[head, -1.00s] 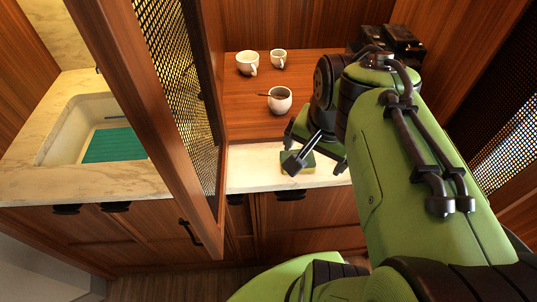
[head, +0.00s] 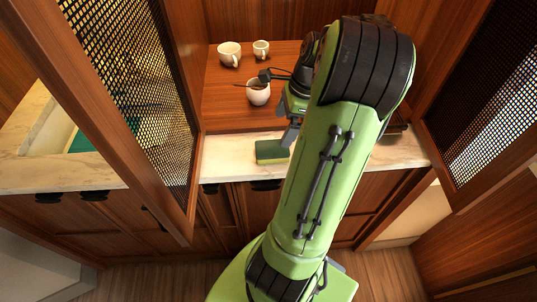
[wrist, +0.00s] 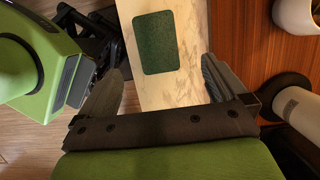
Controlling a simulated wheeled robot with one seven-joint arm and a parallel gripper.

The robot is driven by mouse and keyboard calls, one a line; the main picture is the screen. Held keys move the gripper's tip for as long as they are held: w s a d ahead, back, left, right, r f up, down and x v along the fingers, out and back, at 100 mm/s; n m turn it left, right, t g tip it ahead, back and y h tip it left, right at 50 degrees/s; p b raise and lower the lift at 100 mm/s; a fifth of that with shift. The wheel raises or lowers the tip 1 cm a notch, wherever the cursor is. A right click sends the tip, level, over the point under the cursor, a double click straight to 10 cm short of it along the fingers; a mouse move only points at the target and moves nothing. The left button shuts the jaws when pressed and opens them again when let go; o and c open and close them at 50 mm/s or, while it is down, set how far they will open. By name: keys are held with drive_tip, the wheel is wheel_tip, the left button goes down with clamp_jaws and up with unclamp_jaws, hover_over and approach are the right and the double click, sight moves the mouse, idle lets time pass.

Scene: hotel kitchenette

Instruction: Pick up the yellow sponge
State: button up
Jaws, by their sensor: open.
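The sponge (head: 271,151) lies flat on the pale marble counter strip, with a dark green top and a yellowish side. In the wrist view its green face (wrist: 156,42) shows ahead of my gripper (wrist: 162,70), between the lines of the two fingers. The fingers are spread apart with nothing between them. In the head view my gripper (head: 278,105) is above and behind the sponge, close to the white cup, and my arm hides part of it. I cannot tell its exact height above the counter.
A white cup (head: 258,93) with a dark stick in it stands near my gripper on the wooden shelf. Two white mugs (head: 229,54) (head: 261,49) stand farther back. Mesh cabinet doors (head: 150,120) (head: 490,110) stand open on both sides. The marble strip (head: 228,160) left of the sponge is clear.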

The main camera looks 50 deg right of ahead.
sight(274, 148)
drive_tip(key=b+x, duration=0.1)
drive_tip(key=x, duration=0.3)
drive_tip(key=shift+f, duration=0.1)
drive_tip(key=b+x, duration=0.1)
drive_tip(key=x, duration=0.1)
drive_tip(key=b+x, duration=0.1)
drive_tip(key=x, duration=0.2)
drive_tip(key=shift+s+a+f, duration=0.15)
drive_tip(key=shift+a+f, duration=0.1)
drive_tip(key=shift+f, duration=0.05)
drive_tip(key=c, duration=1)
drive_tip(key=shift+c, duration=0.3)
wheel_tip(274, 148, up, 10)
drive_tip(key=p, duration=0.3)
drive_tip(key=shift+p, duration=0.35)
